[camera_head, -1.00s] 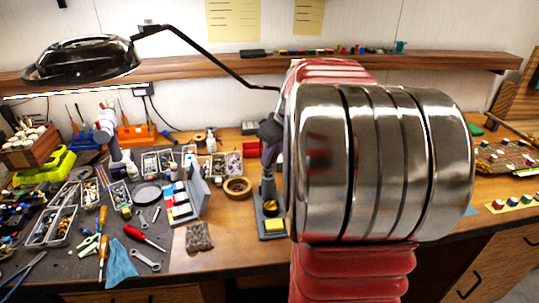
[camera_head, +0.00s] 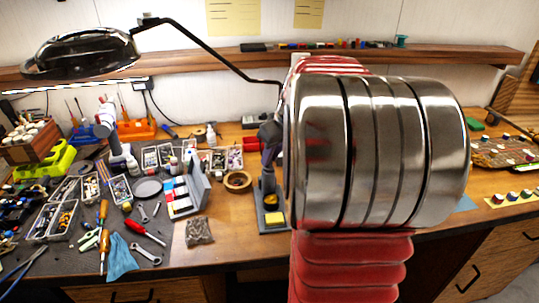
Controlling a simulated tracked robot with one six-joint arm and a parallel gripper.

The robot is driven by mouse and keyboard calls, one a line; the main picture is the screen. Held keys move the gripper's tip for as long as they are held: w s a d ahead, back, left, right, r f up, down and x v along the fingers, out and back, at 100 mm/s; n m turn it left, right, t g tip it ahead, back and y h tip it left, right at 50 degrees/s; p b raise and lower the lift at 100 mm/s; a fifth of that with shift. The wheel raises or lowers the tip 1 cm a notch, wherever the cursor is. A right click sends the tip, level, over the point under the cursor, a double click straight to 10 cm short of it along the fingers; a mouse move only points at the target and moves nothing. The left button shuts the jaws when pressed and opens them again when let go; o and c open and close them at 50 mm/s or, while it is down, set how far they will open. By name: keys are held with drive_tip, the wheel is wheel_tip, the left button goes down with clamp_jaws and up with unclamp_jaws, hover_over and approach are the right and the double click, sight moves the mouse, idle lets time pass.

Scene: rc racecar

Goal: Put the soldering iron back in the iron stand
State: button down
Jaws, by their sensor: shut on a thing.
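The iron stand (camera_head: 272,219) is a grey base with a yellow sponge, standing on the bench just left of my arm. My gripper (camera_head: 270,136) shows only as a dark grey part at the left edge of my large metal arm link, above the stand. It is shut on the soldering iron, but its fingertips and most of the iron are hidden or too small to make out. A grey upright part is between gripper and base. I cannot tell whether the iron touches the stand.
A steel-wool-like block (camera_head: 198,231) is near the front edge. A lamp (camera_head: 80,52) hangs over the left side. Tools and trays crowd the left mat.

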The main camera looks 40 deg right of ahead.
drive_tip(key=c, duration=1.6)
unclamp_jaws()
drive_tip(key=shift+o, duration=0.4)
drive_tip(key=o, duration=0.4)
drive_tip(key=shift+c, duration=0.2)
drive_tip(key=shift+r, duration=0.1)
drive_tip(key=v, duration=0.8)
drive_tip(key=shift+w+r, duration=0.15)
drive_tip(key=shift+r, duration=0.35)
